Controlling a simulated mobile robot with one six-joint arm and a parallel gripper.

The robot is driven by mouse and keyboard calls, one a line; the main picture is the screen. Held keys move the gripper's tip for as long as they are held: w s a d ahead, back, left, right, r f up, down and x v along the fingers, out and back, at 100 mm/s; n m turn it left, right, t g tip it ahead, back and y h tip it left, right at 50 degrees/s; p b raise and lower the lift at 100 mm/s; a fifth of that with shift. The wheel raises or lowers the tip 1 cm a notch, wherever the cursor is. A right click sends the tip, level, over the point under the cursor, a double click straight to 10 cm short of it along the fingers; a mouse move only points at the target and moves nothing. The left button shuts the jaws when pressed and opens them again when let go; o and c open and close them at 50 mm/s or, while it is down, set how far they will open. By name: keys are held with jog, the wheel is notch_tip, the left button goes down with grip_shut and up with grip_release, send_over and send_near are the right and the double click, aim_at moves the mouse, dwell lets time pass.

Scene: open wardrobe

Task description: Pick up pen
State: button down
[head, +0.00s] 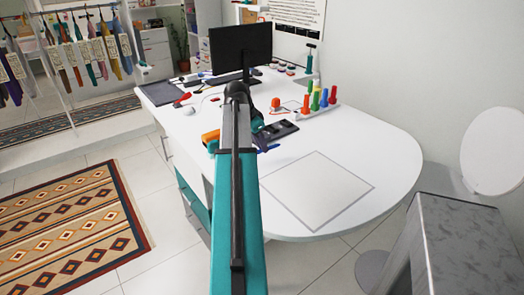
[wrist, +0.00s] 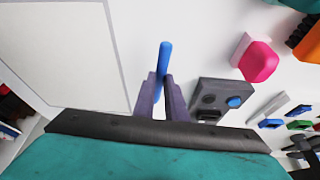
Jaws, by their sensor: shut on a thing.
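The blue pen (wrist: 163,57) shows in the wrist view as a slim blue rod standing out from between the purple fingers of my gripper (wrist: 160,84). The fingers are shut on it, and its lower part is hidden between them. In the head view my gripper (head: 267,148) is low over the white desk, just right of my teal arm. I cannot make out the pen clearly in the head view, and I cannot tell whether it still touches the desk.
The white desk (head: 390,160) has a clear grey-outlined square (head: 317,188) at front right. A dark block (head: 276,131) lies close to my gripper. Coloured upright pegs (head: 316,100) stand behind it. A monitor (head: 240,48) stands at the back. A pink block (wrist: 258,61) shows in the wrist view.

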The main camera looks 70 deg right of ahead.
jog(key=s+a, duration=0.2)
jog(key=a, duration=0.2)
jog(key=s+a+r+b, duration=0.1)
jog(key=s+a, duration=0.2)
jog(key=a, duration=0.2)
jog(key=s+a+b, duration=0.1)
jog(key=s+a, duration=0.1)
jog(key=a, duration=0.3)
jog(key=shift+s+r, duration=0.2)
jog(key=shift+s, duration=0.05)
jog(key=shift+w, duration=0.1)
dwell(0.4)
